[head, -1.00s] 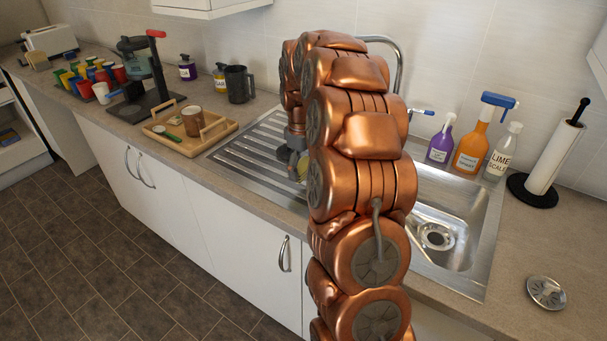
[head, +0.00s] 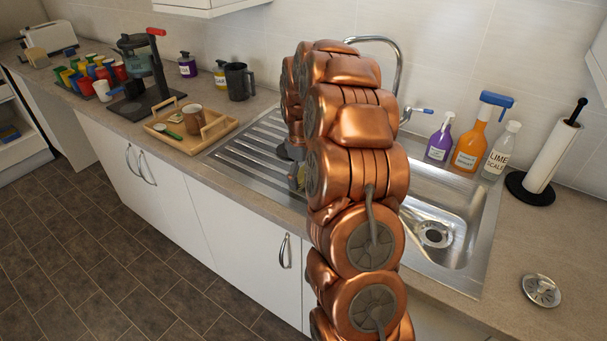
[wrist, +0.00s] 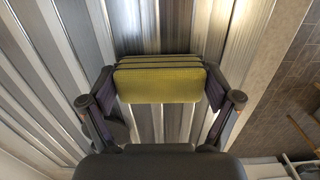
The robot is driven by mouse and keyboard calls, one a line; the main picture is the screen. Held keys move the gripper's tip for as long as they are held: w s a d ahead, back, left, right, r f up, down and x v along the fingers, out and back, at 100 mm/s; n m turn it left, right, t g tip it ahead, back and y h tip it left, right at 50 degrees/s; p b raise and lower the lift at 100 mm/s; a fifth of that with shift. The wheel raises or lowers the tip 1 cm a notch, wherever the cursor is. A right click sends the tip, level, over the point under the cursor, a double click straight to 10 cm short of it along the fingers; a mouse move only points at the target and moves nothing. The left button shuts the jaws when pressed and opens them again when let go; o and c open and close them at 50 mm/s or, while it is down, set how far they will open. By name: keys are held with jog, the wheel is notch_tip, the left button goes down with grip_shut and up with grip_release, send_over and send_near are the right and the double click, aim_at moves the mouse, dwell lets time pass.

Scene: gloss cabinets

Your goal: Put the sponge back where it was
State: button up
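The yellow-green sponge (wrist: 159,84) shows in the wrist view between the two fingertips of my gripper (wrist: 160,88). The fingertips appear to touch its left and right ends, and dark lines run along its far side. Below it is the ribbed metal drainboard (wrist: 180,125); I cannot tell whether the sponge touches the ribs. In the head view my copper arm hides most of my gripper, which is over the drainboard (head: 245,152), left of the sink basin. Only a small yellow patch of the sponge (head: 300,178) shows there.
The sink basin (head: 440,225) lies right of my arm, with the tap (head: 385,45) behind. Spray bottles (head: 467,147) and a paper towel roll (head: 551,157) stand at the back right. A wooden tray (head: 180,147) with a brown mug (head: 193,118) sits left of the drainboard.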

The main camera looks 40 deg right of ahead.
aim_at(302, 172)
jog(key=shift+o, duration=0.7)
jog(key=shift+r, duration=0.1)
jog(key=shift+r, duration=0.15)
notch_tip(302, 172, up, 12)
jog(key=b, duration=0.2)
jog(key=shift+w+a+b, duration=0.15)
jog(key=shift+w+b, duration=0.05)
jog(key=shift+b, duration=0.15)
